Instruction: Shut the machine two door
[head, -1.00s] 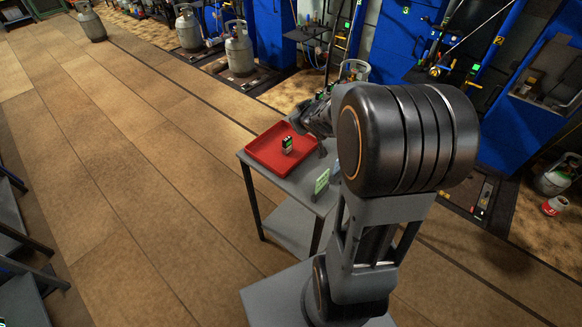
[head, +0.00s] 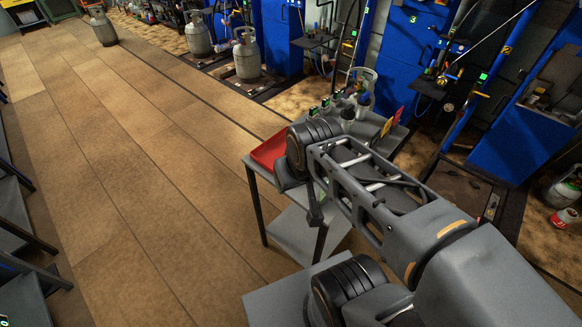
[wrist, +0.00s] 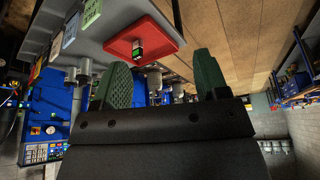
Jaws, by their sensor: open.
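My gripper shows in the wrist view (wrist: 162,80) as two green ribbed fingers held wide apart with nothing between them. In the head view my arm hides it. Tall blue machines stand along the back right of the head view. One blue panel (head: 402,52) bears a green 3. My gripper is apart from the machines, near the table.
A grey table (head: 290,213) stands close to my arm. It holds a red tray (head: 268,152) with a small dark block (wrist: 137,48) in it, plus bottles and coloured cards. Gas cylinders (head: 248,55) stand by the machines.

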